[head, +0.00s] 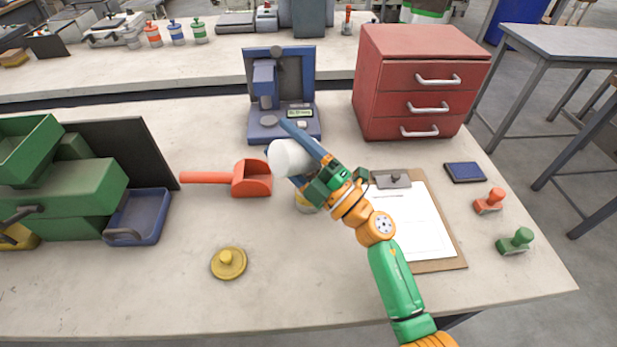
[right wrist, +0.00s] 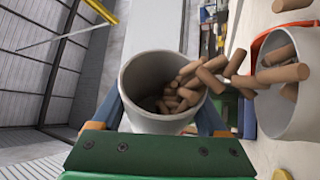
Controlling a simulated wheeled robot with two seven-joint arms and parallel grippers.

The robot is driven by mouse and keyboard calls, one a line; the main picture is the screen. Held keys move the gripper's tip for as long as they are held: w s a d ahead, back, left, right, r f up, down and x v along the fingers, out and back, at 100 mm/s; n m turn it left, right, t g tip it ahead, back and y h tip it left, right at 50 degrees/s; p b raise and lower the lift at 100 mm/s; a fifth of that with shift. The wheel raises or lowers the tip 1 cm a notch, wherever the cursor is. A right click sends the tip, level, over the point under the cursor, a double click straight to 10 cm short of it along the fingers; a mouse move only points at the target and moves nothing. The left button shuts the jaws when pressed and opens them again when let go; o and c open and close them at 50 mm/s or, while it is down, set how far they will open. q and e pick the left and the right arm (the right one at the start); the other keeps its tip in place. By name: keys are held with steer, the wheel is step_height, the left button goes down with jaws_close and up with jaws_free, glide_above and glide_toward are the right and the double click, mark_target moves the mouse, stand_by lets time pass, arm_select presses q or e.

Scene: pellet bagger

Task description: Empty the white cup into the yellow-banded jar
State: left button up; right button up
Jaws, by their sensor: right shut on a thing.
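My right gripper (head: 308,161) is shut on the white cup (head: 290,158) and holds it tipped on its side above the table. In the right wrist view the cup (right wrist: 140,75) has brown pellets (right wrist: 182,93) inside, and several stream out over its rim towards the jar. The jar (right wrist: 290,122) is beside the cup's mouth there, with pellets in its opening. In the head view the yellow-banded jar (head: 304,203) is mostly hidden beneath my right gripper. My left gripper is not in view.
A red scoop (head: 253,179) lies left of the jar, and a yellow lid (head: 228,263) lies nearer the front. A blue scale (head: 266,128) stands behind. A clipboard (head: 422,220), stamps (head: 491,202) and red drawers (head: 405,95) are on the right. The front left is clear.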

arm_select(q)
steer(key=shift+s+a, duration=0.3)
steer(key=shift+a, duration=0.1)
arm_select(e)
steer(key=shift+w+d+r+m+t+h, duration=0.1)
steer(key=shift+d+m+t+h, duration=0.15)
steer(key=shift+m, duration=0.35)
steer(key=shift+w+d+r+m+t+h, duration=0.1)
steer(key=shift+m+t, duration=0.25)
steer(key=shift+m, duration=0.25)
